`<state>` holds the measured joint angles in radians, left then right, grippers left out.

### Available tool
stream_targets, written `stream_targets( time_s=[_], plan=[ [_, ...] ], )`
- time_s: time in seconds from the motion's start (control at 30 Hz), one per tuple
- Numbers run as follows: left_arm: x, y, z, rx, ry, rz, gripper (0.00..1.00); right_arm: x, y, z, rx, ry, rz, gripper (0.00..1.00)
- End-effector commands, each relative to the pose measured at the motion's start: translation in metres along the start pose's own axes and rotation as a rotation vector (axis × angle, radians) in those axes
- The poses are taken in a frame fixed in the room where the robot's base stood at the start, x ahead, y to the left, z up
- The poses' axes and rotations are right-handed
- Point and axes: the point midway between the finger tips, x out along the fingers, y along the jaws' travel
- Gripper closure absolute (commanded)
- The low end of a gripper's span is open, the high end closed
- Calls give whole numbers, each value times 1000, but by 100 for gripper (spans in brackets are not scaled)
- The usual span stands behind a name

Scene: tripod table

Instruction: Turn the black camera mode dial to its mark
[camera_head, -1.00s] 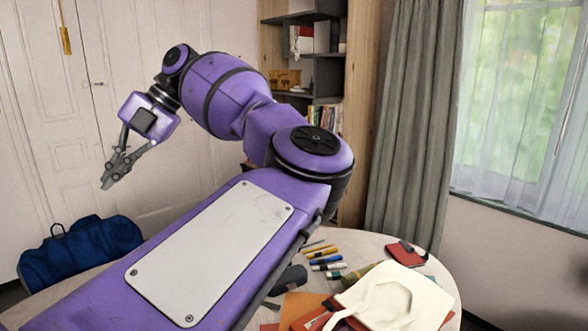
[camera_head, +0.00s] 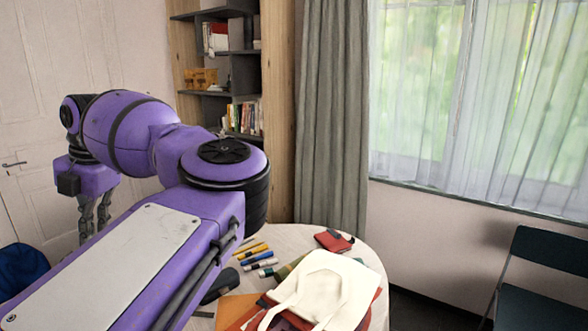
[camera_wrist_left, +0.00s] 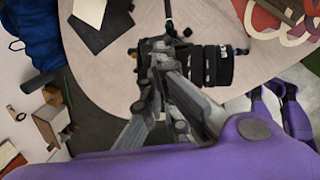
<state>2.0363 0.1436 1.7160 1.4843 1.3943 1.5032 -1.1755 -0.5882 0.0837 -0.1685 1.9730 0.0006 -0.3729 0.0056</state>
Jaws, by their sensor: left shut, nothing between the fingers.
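The black camera (camera_wrist_left: 212,66) shows in the left wrist view, with its ribbed lens pointing right. My left gripper's grey fingers (camera_wrist_left: 153,62) are shut and empty. They overlap the camera body and hide part of it; I cannot tell whether they touch it. The mode dial and its mark cannot be made out. In the head view the left gripper (camera_head: 94,218) hangs fingers down at the far left, its tips partly behind my arm. The camera is not visible there. My right gripper is in neither view.
The pale round table (camera_head: 372,262) holds a cream bag (camera_head: 325,285), a red wallet (camera_head: 334,240) and several pens (camera_head: 257,256). A blue bag (camera_wrist_left: 38,38) lies on the floor beyond the table edge. A dark chair (camera_head: 545,275) stands at the right.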

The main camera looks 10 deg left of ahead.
Motion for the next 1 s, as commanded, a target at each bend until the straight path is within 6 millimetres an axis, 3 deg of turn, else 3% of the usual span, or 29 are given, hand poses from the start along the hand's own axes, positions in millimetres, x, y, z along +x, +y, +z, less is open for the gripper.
stream_targets(
  time_s=[0.1, 0.33, 1.0],
  plan=[
    [22, -7, 0, 0, 7, -2, 100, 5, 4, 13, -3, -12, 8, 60],
    [41, -10, 0, -2, 3, 0, 100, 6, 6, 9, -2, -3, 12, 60],
    [44, -9, 0, -2, 2, 0, 100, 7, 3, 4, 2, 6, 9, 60]
  ],
)
